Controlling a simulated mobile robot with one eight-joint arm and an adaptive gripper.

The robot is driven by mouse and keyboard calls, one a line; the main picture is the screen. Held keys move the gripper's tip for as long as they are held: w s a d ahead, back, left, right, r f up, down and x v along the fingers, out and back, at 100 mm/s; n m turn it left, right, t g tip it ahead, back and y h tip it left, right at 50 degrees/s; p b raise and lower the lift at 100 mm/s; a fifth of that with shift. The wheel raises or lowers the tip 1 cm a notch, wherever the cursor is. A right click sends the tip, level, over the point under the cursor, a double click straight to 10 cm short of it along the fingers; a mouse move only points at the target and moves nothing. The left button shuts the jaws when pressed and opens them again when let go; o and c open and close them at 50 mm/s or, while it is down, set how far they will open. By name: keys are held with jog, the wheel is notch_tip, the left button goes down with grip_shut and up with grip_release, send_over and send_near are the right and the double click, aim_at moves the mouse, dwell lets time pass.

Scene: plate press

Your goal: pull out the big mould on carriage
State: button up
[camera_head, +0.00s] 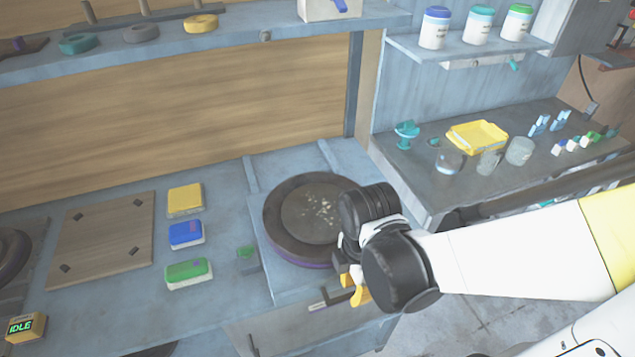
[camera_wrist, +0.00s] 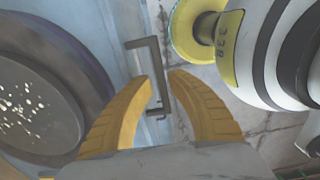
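The big mould (camera_head: 312,213) is a dark round disc with a purplish lower rim and pale specks on its top. It sits on the grey carriage plate (camera_head: 286,292); in the wrist view the mould (camera_wrist: 38,105) fills the left side. A dark bracket-shaped handle (camera_head: 329,302) sticks out at the carriage's front, and it also shows in the wrist view (camera_wrist: 157,62). My gripper (camera_head: 352,290), with yellow fingers, is near the handle. In the wrist view my gripper (camera_wrist: 160,78) is open, with the handle's bar seen between its fingertips. Contact cannot be told.
Yellow (camera_head: 185,199), blue (camera_head: 186,234) and green (camera_head: 188,272) boxes stand left of the carriage. A board (camera_head: 102,240) and an IDLE display (camera_head: 25,327) are farther left. A side bench (camera_head: 425,185) holds a yellow tray (camera_head: 477,136) and jars. Floor shows at the lower right.

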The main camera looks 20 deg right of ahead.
notch_tip(320, 180, up, 11)
jog(key=shift+r, duration=0.15)
dwell(0.4)
dwell(0.4)
jog(key=w+r+m+t, duration=0.4)
jog(key=w+m+t, duration=0.2)
jog(key=m, duration=1.2)
jog(key=shift+w+r+t, duration=0.25)
jog(key=shift+t, duration=0.35)
